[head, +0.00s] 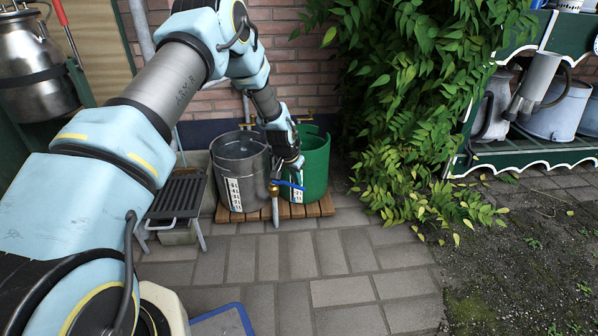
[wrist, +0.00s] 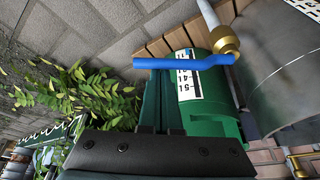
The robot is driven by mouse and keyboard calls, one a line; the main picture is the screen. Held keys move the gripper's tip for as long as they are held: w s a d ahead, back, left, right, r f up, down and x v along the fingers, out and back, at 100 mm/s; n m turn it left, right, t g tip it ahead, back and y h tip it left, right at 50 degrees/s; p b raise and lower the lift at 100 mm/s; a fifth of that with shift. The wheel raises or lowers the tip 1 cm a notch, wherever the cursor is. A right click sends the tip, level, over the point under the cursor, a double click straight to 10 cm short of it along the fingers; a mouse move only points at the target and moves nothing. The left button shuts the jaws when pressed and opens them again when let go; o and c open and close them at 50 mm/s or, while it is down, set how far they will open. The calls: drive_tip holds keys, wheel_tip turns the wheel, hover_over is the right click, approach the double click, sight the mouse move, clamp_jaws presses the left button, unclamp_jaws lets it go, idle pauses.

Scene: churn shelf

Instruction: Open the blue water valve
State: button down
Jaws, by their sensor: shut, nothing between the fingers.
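The blue valve lever (head: 290,185) sticks out to the right of its brass valve body (head: 274,189), in front of the two buckets. In the wrist view the lever (wrist: 175,62) runs left across the picture from the brass body (wrist: 225,42), crosswise to the pale spout. My gripper (head: 294,168) is shut and empty, just above and behind the lever in the head view. In the wrist view its fingertips (wrist: 160,72) come up to the lever's edge; I cannot tell whether they touch it.
A metal bucket (head: 240,165) and a green bucket (head: 315,165) with measuring strips stand on a wooden slatted board (head: 255,213). A black grated stand (head: 180,196) is at their left. Leafy vines (head: 400,110) hang at the right.

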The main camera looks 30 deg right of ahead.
drive_tip(key=shift+s+a+r+m+g+p, duration=0.15)
drive_tip(key=shift+s+a+m+p, duration=0.15)
drive_tip(key=shift+a+m, duration=0.15)
drive_tip(key=shift+s+a+m+g+p, duration=0.2)
drive_tip(key=shift+a+m+p, duration=0.1)
drive_tip(key=shift+m, duration=0.25)
drive_tip(key=a+m+g+p, duration=0.2)
drive_tip(key=a+m+p, duration=0.1)
drive_tip(key=a+m, duration=0.4)
drive_tip(key=shift+s, duration=0.4)
drive_tip(key=shift+f+g, duration=0.2)
drive_tip(key=shift+g, duration=0.05)
wheel_tip(320, 180, up, 10)
drive_tip(key=p, duration=0.3)
drive_tip(key=shift+d+p, duration=0.25)
drive_tip(key=shift+p, duration=0.05)
drive_tip(key=shift+r, duration=0.1)
